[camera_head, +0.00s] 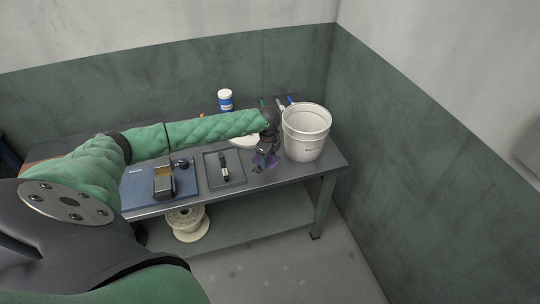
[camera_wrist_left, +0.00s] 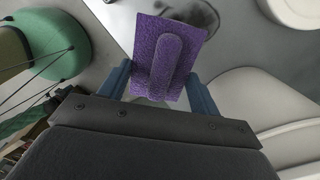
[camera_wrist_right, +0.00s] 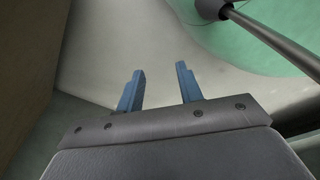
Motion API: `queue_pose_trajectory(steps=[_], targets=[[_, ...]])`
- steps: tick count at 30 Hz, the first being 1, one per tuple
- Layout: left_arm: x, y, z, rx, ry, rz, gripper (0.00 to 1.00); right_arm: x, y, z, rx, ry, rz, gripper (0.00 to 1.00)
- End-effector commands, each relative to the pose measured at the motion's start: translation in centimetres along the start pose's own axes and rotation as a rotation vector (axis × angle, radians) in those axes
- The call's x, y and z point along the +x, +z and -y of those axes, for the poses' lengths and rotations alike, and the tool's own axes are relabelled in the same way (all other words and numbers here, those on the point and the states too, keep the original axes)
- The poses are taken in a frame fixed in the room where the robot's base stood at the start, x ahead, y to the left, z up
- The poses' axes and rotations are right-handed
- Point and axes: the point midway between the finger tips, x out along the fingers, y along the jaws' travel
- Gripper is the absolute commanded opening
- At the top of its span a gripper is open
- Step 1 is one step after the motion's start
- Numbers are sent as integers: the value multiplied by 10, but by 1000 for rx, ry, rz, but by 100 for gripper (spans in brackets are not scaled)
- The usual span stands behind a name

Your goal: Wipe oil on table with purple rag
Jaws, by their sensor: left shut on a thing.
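The purple rag (camera_wrist_left: 168,60) is bunched into a ridge between the blue fingers of my left gripper (camera_wrist_left: 163,85), which is shut on it. In the head view the left gripper (camera_head: 263,160) points down at the table beside the white bucket, with a bit of purple rag (camera_head: 273,160) showing under it. A dark oil patch (camera_wrist_left: 195,12) lies on the grey table (camera_head: 196,199), just beyond the rag in the left wrist view. I cannot tell whether the rag touches the table. My right gripper (camera_wrist_right: 160,88) is open and empty in its wrist view.
A white bucket (camera_head: 306,135) stands right of the left gripper, close to it. A white bottle with a blue label (camera_head: 225,100) stands at the back. A dark tray (camera_head: 216,181) and a blue mat (camera_head: 135,190) lie to the left. A spool (camera_head: 187,222) sits on the lower shelf.

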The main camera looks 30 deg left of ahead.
Motion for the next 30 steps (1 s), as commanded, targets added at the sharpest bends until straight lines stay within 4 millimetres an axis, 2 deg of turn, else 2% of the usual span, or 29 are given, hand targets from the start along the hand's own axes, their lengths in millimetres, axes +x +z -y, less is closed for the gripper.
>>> queue_pose_trajectory(steps=[8, 17, 30], targets=[[15, 0, 0, 0, 0, 0, 45, 1, -28, -1, 1, 1, -20, 36], [30, 0, 0, 0, 0, 1, 45, -7, -54, 3, 4, -2, -26, 36], [48, 0, 0, 0, 0, 1, 45, -31, -84, 12, 15, -14, -13, 36]])
